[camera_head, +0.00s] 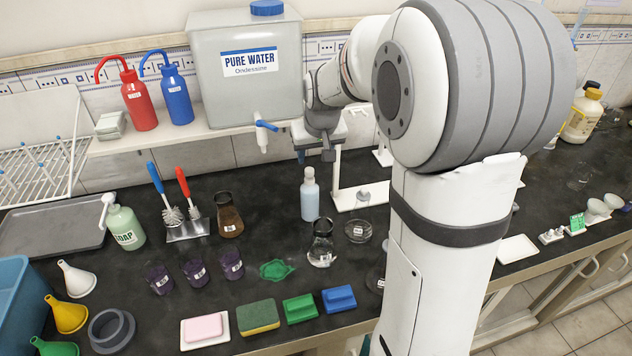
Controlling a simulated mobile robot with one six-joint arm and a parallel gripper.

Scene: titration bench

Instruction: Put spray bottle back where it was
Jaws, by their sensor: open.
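A bottle with a white top and pale blue body (310,198), which looks like the spray bottle, stands upright on the dark bench, left of a white stand. My gripper (315,158) is open, pointing down just above and slightly right of the bottle's top. No object shows between its fingers. I cannot tell from this view how far the fingers are from the bottle in depth.
A pure water tank (250,75) and red (139,100) and blue (176,97) wash bottles stand on the shelf behind. A dark brown flask (229,215), a clear flask (321,245) and a white-based stand (362,195) surround the bottle closely.

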